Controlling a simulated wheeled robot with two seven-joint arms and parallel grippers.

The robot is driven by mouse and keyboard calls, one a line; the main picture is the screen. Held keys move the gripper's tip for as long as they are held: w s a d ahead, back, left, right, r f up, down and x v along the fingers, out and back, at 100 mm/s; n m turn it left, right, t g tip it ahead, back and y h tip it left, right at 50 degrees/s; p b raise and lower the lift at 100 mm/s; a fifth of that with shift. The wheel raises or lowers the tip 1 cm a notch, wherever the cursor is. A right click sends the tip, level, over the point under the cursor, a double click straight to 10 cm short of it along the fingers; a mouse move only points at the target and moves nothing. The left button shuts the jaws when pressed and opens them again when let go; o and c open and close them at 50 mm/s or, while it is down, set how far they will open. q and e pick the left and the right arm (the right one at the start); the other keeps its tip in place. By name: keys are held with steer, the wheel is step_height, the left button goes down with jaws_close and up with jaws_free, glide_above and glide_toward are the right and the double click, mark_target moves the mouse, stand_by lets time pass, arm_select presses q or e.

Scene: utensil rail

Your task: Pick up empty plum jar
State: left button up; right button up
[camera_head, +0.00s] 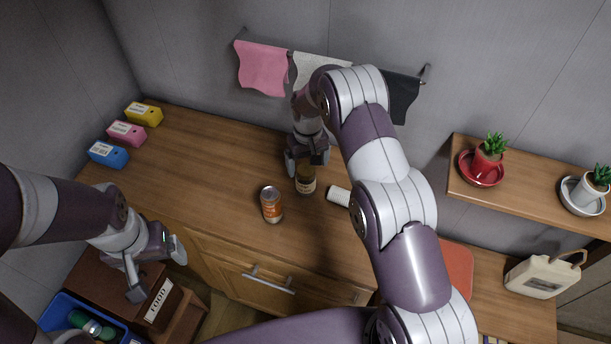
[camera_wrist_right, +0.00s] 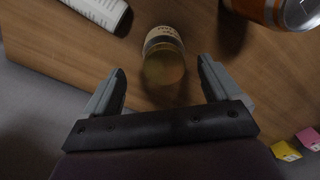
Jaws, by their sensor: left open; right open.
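A small glass jar with a pale label, which I take to be the plum jar (camera_head: 306,182), stands on the wooden counter. In the right wrist view the jar (camera_wrist_right: 163,58) shows between and just beyond the fingertips. Its label is too small to read, and I cannot tell whether it is empty. My right gripper (camera_head: 307,162) is open, just behind the jar, with nothing held; its fingers (camera_wrist_right: 161,76) are apart on either side of the jar's near end. My left gripper (camera_head: 157,271) is open and empty in front of the counter at left.
Blue (camera_head: 109,154), pink (camera_head: 127,133) and yellow (camera_head: 144,114) boxes stand at far left. Cloths hang behind. A shelf (camera_head: 520,187) with potted plants is at right.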

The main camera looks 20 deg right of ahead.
mark_target(306, 169)
steer(key=f, duration=0.1)
steer(key=f+p, duration=0.1)
steer(key=f, duration=0.2)
steer(key=shift+a+f+p, duration=0.15)
steer(key=shift+a+p, duration=0.1)
steer(key=shift+p, duration=0.05)
steer(key=shift+f, duration=0.25)
steer(key=c, duration=1)
steer(key=shift+c, duration=1.2)
steer(key=shift+r, duration=0.1)
